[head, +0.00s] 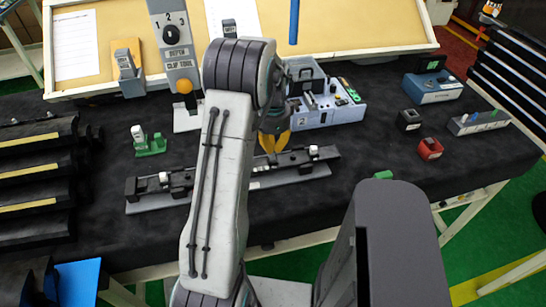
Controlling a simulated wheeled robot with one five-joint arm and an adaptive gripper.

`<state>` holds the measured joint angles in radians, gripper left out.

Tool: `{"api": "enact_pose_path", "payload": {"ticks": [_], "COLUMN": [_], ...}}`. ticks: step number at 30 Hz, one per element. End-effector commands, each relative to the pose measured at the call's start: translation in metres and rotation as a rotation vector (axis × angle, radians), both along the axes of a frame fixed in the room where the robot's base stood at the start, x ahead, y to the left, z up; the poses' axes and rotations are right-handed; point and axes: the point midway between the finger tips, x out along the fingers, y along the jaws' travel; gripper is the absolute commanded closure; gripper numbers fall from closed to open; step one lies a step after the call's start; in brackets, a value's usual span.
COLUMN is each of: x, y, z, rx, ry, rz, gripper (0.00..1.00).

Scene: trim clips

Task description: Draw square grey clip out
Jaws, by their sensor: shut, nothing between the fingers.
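A black rail (223,175) lies on a grey strip across the dark bench. A small pale grey clip (164,179) sits near the rail's left end, and another pale clip (313,151) stands near its right end. Which of them is the square one is too small to tell. My gripper (273,143) has yellow-orange fingertips and is shut, with nothing seen in it. It is over the rail's right half, left of the right-hand clip. My arm hides part of the rail's middle.
A blue-grey tray (350,113) with tools stands behind the gripper. A green block (150,147) with a pale piece lies at left. A red block (430,149), a black block (409,120) and a blue box (433,88) stand at right.

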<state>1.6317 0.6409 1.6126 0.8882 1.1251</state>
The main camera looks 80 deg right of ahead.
Motion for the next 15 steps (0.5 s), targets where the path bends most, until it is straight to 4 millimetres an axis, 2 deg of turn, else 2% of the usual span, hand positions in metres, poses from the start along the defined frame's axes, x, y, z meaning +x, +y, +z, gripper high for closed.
{"api": "enact_pose_path", "payload": {"ticks": [15], "x": [0.0000], "y": [-0.0001], "z": [0.0051], "rx": [0.000], "ry": [0.000], "rz": [0.000], "gripper": [1.00]}}
